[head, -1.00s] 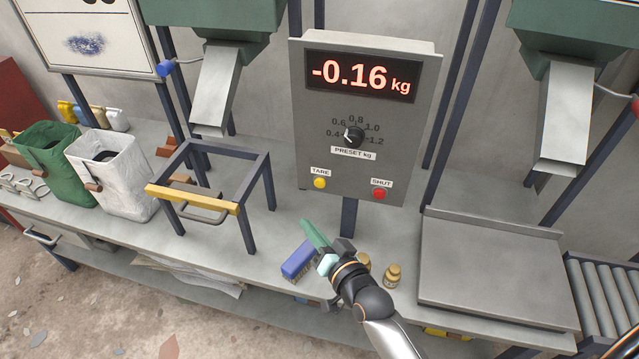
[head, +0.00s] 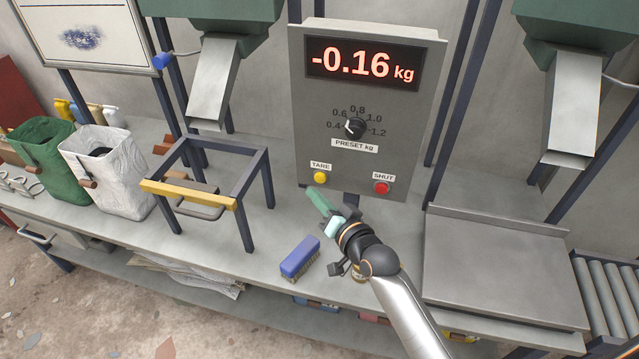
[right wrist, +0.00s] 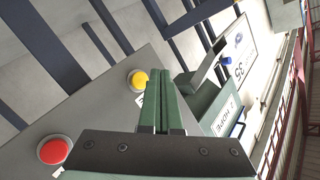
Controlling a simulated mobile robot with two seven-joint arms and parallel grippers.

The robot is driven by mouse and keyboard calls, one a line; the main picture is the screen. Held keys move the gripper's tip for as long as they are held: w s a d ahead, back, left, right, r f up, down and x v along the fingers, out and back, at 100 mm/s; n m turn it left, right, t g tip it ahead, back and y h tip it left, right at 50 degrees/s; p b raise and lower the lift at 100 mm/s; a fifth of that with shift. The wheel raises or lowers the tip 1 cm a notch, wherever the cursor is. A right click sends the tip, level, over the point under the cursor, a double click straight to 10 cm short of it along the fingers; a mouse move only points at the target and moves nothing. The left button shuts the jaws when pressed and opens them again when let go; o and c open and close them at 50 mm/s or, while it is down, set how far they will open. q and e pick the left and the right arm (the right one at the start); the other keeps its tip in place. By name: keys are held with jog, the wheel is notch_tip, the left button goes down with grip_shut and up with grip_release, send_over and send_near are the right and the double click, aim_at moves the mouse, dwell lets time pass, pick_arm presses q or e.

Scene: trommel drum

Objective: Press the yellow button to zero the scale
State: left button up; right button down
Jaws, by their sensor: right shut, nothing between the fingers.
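The yellow button (head: 320,177) sits under the TARE label on the lower left of the grey scale panel (head: 310,120). The display (head: 362,72) reads -0.16 kg. My right gripper (head: 312,192) is shut and empty, its green fingertips just below the yellow button in the head view. In the right wrist view the yellow button (right wrist: 138,80) shows just left of the shut fingers (right wrist: 160,78). I cannot tell whether they touch the panel; they appear apart from the button. My left gripper is not in view.
A red button (head: 381,188) under SHUT lies right of the yellow one, and a preset knob (head: 355,128) above. A blue brush (head: 300,258) lies on the bench below. A metal frame (head: 190,205) stands left, the flat scale platform (head: 500,265) right.

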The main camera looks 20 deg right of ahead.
aim_at(314, 178)
jog(key=shift+w+d, duration=0.55)
jog(key=shift+w, duration=0.2)
dwell(1.6)
jog(key=shift+w+d, duration=0.25)
jog(key=shift+w, duration=0.1)
jog(key=shift+w+d, duration=0.25)
jog(key=shift+w, duration=0.1)
dwell(0.6)
jog(key=shift+s, duration=0.1)
jog(key=shift+s+a+p, duration=0.5)
jog(key=shift+s+p, duration=0.05)
jog(key=shift+s, duration=0.1)
